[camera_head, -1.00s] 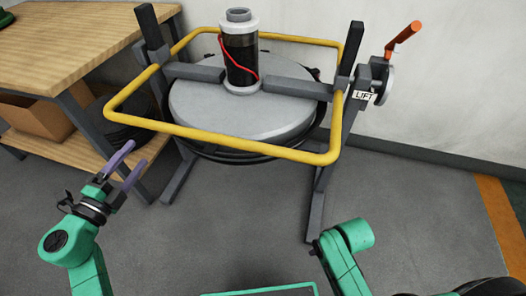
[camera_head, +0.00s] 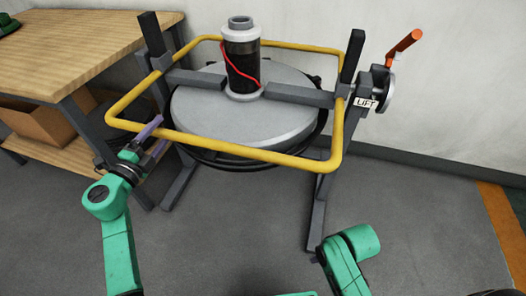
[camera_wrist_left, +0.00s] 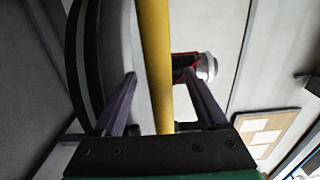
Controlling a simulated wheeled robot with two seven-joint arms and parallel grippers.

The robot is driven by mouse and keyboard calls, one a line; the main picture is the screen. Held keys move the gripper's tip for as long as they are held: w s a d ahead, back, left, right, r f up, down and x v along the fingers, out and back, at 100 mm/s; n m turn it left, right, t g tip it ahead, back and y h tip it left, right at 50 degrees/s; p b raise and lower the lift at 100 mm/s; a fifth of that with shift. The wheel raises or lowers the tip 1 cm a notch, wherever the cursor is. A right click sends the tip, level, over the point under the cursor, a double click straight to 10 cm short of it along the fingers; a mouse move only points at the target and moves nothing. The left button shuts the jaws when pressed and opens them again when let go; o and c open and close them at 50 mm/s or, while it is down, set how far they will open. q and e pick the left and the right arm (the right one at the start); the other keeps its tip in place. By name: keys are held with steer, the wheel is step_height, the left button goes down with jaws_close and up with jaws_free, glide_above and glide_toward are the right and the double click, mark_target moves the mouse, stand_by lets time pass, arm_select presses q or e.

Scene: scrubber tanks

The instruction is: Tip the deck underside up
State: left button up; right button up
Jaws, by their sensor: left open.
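The deck (camera_head: 205,112) is a round grey disc with a black skirt, held between the posts of a dark stand. A black motor (camera_head: 241,68) with a red cable stands upright on its top. A yellow tube frame (camera_head: 230,148) surrounds the deck. My left gripper (camera_head: 158,134) is open at the frame's front left corner. In the left wrist view the yellow tube (camera_wrist_left: 155,60) passes between the two purple fingers (camera_wrist_left: 160,95), with gaps showing on both sides. My right arm shows at the bottom, but its gripper is out of view.
A wheel with an orange crank handle (camera_head: 404,41) and a LIFT label (camera_head: 365,103) sits on the right post. A wooden workbench (camera_head: 85,50) with a cardboard box (camera_head: 45,122) below stands at left. The floor in front is clear.

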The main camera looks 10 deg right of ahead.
arm_select(q)
jaws_close()
step_height(320, 180, down, 8)
steer(key=w+b, duration=0.1)
steer(key=b, duration=0.4)
steer(key=shift+w+d+r+b, duration=0.2)
steer(key=shift+d+r+b, duration=0.05)
steer(key=shift+d+b, duration=0.05)
step_height(320, 180, down, 7)
steer(key=w+d+b, duration=0.1)
steer(key=w+b, duration=0.1)
steer(key=b, duration=0.4)
steer(key=shift+w+r, duration=0.2)
steer(key=shift+w, duration=0.2)
steer(key=shift+d, duration=0.1)
